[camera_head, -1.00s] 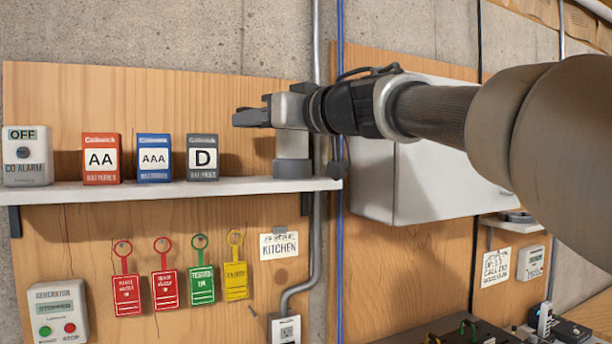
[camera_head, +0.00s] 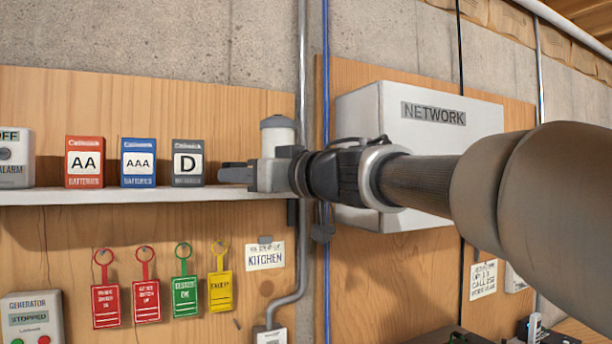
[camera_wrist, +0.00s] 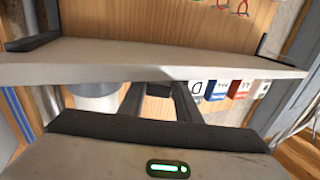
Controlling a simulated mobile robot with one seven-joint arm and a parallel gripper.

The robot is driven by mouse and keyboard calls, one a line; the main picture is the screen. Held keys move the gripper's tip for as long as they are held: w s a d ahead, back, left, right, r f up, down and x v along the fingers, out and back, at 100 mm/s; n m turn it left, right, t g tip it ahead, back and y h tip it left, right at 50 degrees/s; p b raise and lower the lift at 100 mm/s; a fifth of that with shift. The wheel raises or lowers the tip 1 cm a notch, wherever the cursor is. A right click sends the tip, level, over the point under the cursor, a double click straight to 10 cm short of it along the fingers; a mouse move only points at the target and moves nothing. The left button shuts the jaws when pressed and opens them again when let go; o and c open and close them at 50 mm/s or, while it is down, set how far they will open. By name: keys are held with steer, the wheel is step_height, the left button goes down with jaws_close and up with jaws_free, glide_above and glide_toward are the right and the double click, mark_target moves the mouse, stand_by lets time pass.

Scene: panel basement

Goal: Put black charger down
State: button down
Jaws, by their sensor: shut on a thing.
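My gripper (camera_head: 236,174) is at the right part of the wall shelf (camera_head: 120,195), just above its front edge in the head view, with its fingers pointing left. In the wrist view, my gripper's fingers (camera_wrist: 160,95) close on a small dark piece, the black charger (camera_wrist: 160,88), only partly visible. In the head view the charger cannot be told apart from the dark fingertips. The shelf also crosses the wrist view (camera_wrist: 100,62), which appears upside down. I cannot tell whether the charger touches the shelf.
The blue AAA box (camera_head: 138,163) and red AA box (camera_head: 84,162) are farther left. A pale canister (camera_head: 278,136) stands behind my gripper. A NETWORK cabinet (camera_head: 440,140) is to the right. Coloured tags hang below.

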steer(key=shift+f, duration=0.45)
steer(key=c, duration=1.3)
jaws_free()
steer(key=shift+r, duration=0.45)
steer(key=v, duration=1.2)
steer(key=shift+r, duration=0.2)
